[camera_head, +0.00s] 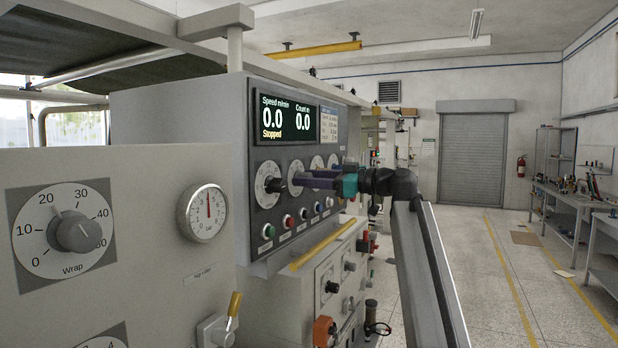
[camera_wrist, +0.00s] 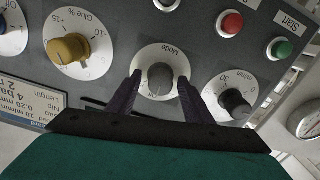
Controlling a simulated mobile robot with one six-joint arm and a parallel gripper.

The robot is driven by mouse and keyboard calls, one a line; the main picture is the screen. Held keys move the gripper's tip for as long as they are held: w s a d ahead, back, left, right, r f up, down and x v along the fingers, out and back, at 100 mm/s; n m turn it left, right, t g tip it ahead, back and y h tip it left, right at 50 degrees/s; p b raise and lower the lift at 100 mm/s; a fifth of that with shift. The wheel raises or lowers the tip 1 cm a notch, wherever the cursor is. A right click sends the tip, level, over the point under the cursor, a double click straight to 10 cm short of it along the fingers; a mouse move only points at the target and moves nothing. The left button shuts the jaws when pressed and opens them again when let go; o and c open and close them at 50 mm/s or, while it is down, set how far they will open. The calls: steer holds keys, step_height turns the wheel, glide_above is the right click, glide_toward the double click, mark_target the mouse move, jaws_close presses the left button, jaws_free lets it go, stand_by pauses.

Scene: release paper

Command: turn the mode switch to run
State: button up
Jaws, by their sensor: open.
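The mode switch (camera_wrist: 160,78) is a grey knob on a round white plate marked "Mode", seen upside down in the wrist view. A word that looks like "Off" shows at the plate's edge near the knob; other positions are hidden or unreadable, and I cannot tell where the knob points. My gripper (camera_wrist: 160,76) is open, with one dark finger on each side of the knob. I cannot tell whether the fingers touch it. In the head view my gripper (camera_head: 290,179) reaches the panel from the right and covers much of the switch.
A black-knobbed dial (camera_wrist: 235,103) and a yellow glue knob (camera_wrist: 69,48) sit close on either side. Red (camera_wrist: 231,23) and green (camera_wrist: 280,47) buttons are near. The display (camera_head: 288,118) reads "Stopped", speed 0.0. A yellow bar (camera_head: 323,244) lies below the panel.

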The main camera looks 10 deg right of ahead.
steer(key=c, duration=1.1)
steer(key=shift+o, duration=0.2)
steer(key=shift+m, duration=0.4)
steer(key=m+b, duration=0.1)
steer(key=m, duration=0.7)
steer(key=shift+w, duration=0.1)
steer(key=o, duration=1.1)
steer(key=shift+c, duration=0.2)
